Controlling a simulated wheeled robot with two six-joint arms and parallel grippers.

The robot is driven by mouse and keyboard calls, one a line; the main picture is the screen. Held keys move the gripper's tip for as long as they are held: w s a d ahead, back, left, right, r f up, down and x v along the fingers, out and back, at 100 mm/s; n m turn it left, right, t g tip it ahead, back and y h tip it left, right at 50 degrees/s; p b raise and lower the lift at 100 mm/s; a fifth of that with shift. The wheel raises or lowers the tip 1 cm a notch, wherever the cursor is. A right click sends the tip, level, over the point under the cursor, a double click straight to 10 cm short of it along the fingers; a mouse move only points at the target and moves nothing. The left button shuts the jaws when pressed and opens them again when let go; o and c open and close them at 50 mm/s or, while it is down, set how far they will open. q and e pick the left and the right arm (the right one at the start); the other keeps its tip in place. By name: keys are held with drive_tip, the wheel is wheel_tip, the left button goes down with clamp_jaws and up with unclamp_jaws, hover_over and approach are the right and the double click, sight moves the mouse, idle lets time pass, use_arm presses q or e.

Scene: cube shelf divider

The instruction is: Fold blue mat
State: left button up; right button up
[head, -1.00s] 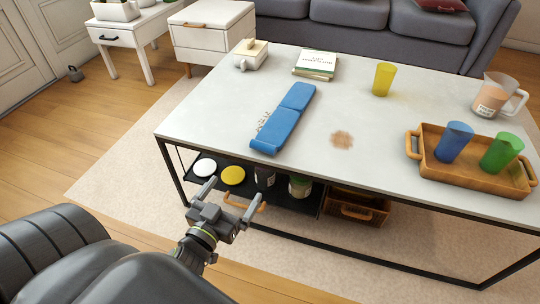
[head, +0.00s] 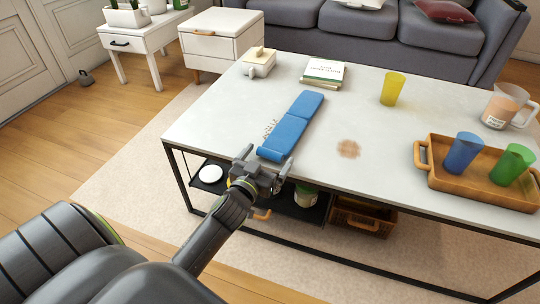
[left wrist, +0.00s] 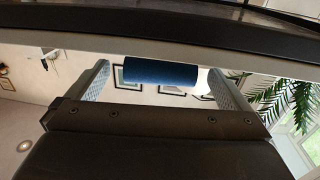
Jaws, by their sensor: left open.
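The blue mat (head: 291,126) lies as a long narrow strip on the coffee table, with a crease across it and a thick, rolled-looking near end by the front edge. My left gripper (head: 264,162) is open at that near end, its two fingers apart on either side. In the left wrist view the blue mat's end (left wrist: 161,73) shows between the spread fingers of my left gripper (left wrist: 160,82); I cannot tell whether they touch it. My right gripper is in neither view.
The coffee table (head: 385,160) also holds a wooden tray (head: 440,182) with blue and green cups, a yellow cup (head: 392,88), a jug (head: 503,108), books (head: 324,72) and a white lidded dish (head: 259,63). A brown stain (head: 348,149) lies right of the mat. Its lower shelf holds several items.

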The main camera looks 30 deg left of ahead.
use_arm(q)
drive_tip(key=shift+w+a, duration=0.1)
drive_tip(key=shift+w, duration=0.85)
drive_tip(key=c, duration=1.1)
